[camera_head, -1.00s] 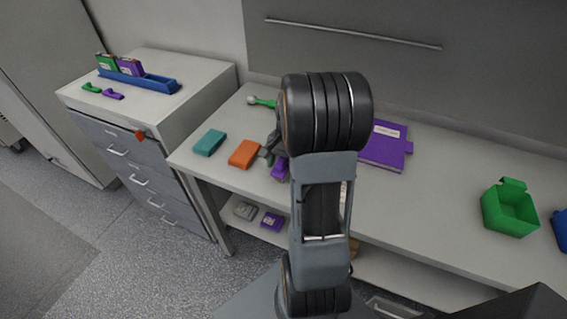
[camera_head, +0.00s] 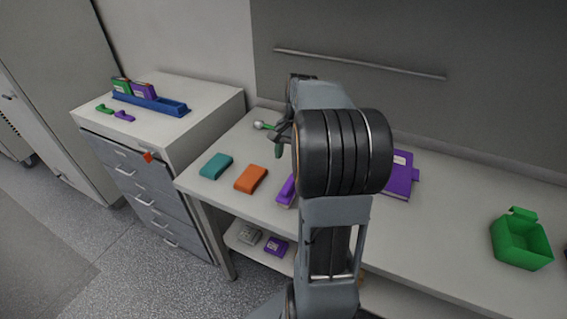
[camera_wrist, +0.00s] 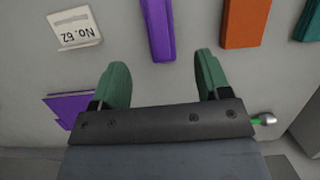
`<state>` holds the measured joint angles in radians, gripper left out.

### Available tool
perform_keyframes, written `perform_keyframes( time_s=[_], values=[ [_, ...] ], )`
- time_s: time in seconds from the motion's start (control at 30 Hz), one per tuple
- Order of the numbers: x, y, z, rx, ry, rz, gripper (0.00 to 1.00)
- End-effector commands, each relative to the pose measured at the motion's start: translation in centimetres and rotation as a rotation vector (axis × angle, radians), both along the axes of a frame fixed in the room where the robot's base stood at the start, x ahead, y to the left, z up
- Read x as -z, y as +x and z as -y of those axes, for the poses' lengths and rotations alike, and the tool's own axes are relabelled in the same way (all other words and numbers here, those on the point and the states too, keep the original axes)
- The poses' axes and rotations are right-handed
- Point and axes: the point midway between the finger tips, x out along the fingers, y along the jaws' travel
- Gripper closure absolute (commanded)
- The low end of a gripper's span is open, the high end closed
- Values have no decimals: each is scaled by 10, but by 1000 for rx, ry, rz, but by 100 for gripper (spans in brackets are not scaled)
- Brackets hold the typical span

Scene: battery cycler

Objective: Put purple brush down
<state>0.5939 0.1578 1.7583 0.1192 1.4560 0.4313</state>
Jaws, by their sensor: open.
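The purple brush (camera_head: 287,190) lies on the bench near its front edge, right of the orange block, partly hidden by my arm in the head view. In the wrist view the purple brush (camera_wrist: 158,28) lies on the bench beyond my fingertips, apart from both. My gripper (camera_wrist: 162,78) is open, with bare grey bench between its two green fingers. In the head view my gripper (camera_head: 282,136) is above the bench behind the brush, partly hidden by the arm.
An orange block (camera_head: 251,178) and a teal block (camera_head: 216,165) lie left of the brush. A green-handled tool (camera_head: 266,126) lies behind. A purple book (camera_head: 398,175) lies right of my arm. A green bin (camera_head: 522,243) stands farther right. A label card (camera_wrist: 75,27) shows in the wrist view.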

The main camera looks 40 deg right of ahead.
Motion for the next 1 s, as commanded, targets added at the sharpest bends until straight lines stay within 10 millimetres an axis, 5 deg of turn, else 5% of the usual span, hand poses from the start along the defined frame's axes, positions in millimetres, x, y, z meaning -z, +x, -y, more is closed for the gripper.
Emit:
perform_keyframes(
  time_s=[0.3, 0.5, 0.63, 1.0],
  values=[
    [-7, -28, -121, -535, -171, 261, 30],
    [7, -61, -174, -858, -259, 430, 30],
    [16, -74, -190, -978, -291, 498, 30],
    [20, -79, -195, -1032, -306, 527, 30]
  ],
)
